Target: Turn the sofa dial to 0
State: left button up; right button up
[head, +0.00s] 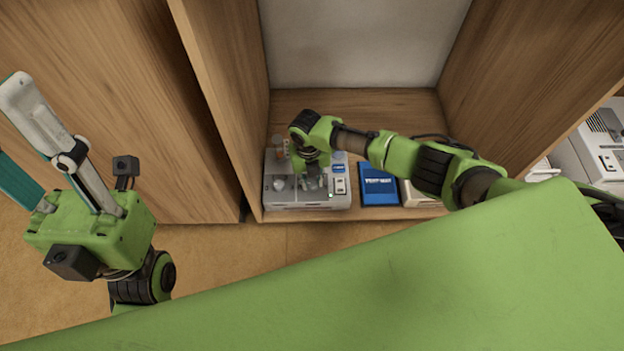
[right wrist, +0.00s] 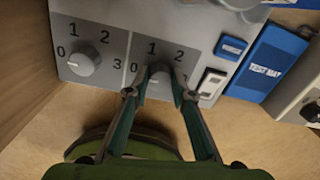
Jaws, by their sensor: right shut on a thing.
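A grey control panel (head: 310,201) sits on the shelf in the open cabinet. In the right wrist view it carries two round grey dials, each with numbers around it. The left dial (right wrist: 83,63) is free, with a pale mark on its side near the 0. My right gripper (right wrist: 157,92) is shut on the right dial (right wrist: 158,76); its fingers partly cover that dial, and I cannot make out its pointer. No sofa label is readable. The right gripper also shows over the panel in the head view (head: 313,184). My left gripper (head: 38,150) is raised at the left, away from the panel; its tips are unclear.
A blue switch (right wrist: 231,47) and a white rocker switch (right wrist: 212,83) are on the panel right of the dials. A blue TEST MAT box (head: 378,184) lies right of the panel. Wooden cabinet walls (head: 228,100) stand close on both sides.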

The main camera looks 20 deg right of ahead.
aim_at(310, 184)
jog(key=shift+s, duration=0.1)
dwell(0.3)
jog(key=o, duration=1.1)
jog(key=shift+r, duration=0.15)
notch_tip(310, 184, up, 12)
jog(key=shift+a, duration=0.3)
jog(key=shift+f, duration=0.2)
